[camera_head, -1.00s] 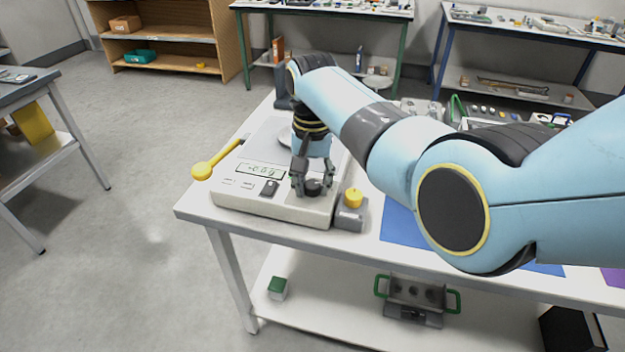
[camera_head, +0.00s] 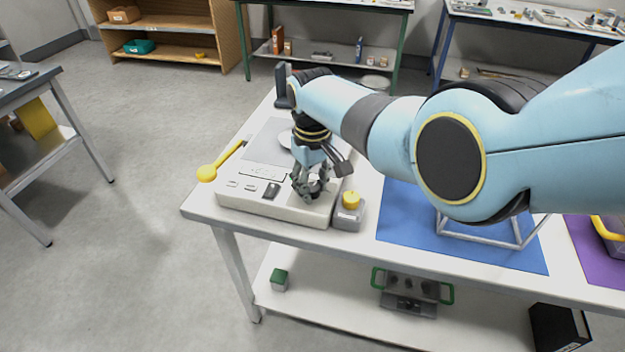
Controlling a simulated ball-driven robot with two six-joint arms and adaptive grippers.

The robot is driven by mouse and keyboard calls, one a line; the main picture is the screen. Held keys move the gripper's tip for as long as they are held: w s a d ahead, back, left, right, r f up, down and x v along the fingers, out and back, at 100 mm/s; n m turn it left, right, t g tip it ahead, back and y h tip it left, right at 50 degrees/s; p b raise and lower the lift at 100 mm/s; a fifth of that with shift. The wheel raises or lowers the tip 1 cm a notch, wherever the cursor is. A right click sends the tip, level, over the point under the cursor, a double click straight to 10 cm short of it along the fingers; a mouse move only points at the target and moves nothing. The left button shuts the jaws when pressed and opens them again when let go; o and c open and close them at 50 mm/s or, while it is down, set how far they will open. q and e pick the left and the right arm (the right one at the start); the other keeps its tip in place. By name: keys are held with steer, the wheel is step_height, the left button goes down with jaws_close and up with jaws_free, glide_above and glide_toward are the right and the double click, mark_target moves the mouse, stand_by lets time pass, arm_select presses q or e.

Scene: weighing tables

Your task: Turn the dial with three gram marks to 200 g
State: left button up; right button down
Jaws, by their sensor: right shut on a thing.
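The weighing scale (camera_head: 236,201) stands at the left front of the white table. A dark round dial (camera_head: 310,192) sits on the right of its front panel, mostly hidden by the gripper. My right gripper (camera_head: 310,189) reaches down from above and is shut on the dial. The gram marks are too small or covered to read. The scale's display (camera_head: 262,174) shows in front of the grey pan area, and its digits are hard to make out. My left gripper is not in view.
A grey block with a yellow knob (camera_head: 351,200) stands close to the right of the scale. A blue mat (camera_head: 400,225) with a wire frame (camera_head: 490,238) is further right. A purple mat (camera_head: 590,240) is at the right edge.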

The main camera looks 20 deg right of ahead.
mark_target(313, 186)
steer(key=shift+n, duration=1.2)
steer(key=shift+p, duration=0.3)
steer(key=c, duration=0.9)
jaws_free()
steer(key=shift+c, duration=0.2)
steer(key=shift+r, duration=0.15)
step_height(313, 186, up, 12)
